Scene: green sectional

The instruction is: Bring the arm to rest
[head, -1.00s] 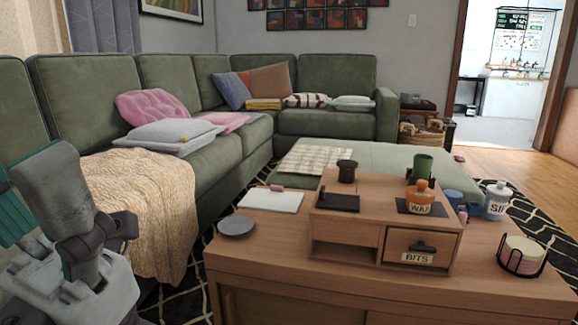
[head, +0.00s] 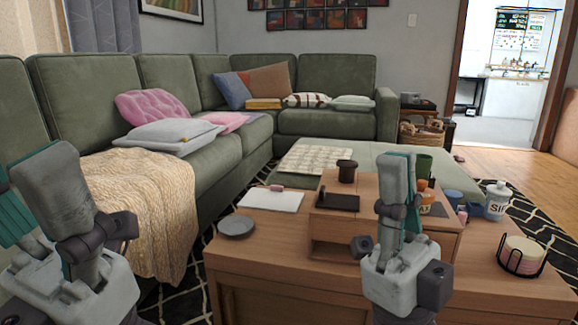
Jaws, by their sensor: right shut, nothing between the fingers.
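My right gripper (head: 399,165) stands upright in the front right of the head view, its fingers pointing up and shut with nothing between them. I cannot tell any contact with the box. My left gripper (head: 45,170) is at the left edge, in front of the green sofa and beside the beige throw. Its jaw opening is unclear.
The coffee table (head: 240,270) also bears a grey dish (head: 236,227), a white notepad (head: 271,200), a white labelled bottle (head: 496,200) and a wire holder (head: 521,258). The green sofa (head: 190,80) lies behind. Free floor (head: 500,165) shows at the right.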

